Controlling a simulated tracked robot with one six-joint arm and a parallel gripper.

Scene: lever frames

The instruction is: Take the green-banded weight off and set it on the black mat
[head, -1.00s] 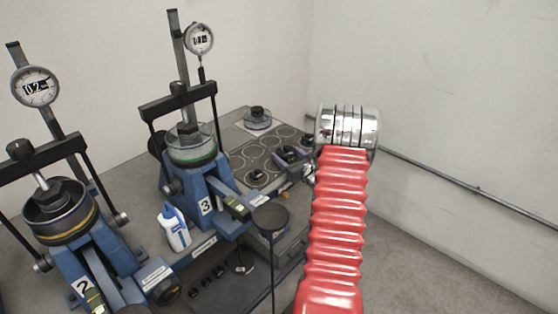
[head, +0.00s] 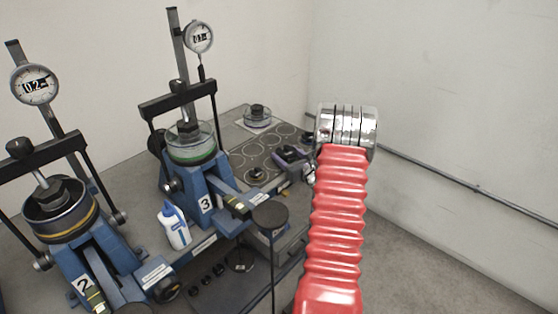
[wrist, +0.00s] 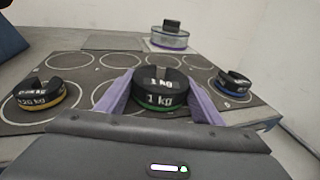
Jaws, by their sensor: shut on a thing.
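The green-banded weight (wrist: 160,92) is a black slotted disc marked 1 kg, near the middle of the wrist view. My gripper (wrist: 161,80) is shut on it, with a purple finger on each side. The black mat (wrist: 88,66), printed with grey circles, spreads under and around it. I cannot tell whether the weight touches the mat or is just above it. In the head view my gripper (head: 291,154) is over the right part of the mat (head: 262,148), and the weight is hard to make out there.
A yellow-banded weight (wrist: 40,94) and a blue-banded weight (wrist: 232,83) stand on the mat to either side. A clear dish with a black knob (wrist: 169,38) stands behind. Lever frame 3 (head: 205,204), a white bottle (head: 174,226) and a bare hanger plate (head: 270,214) are left of my arm.

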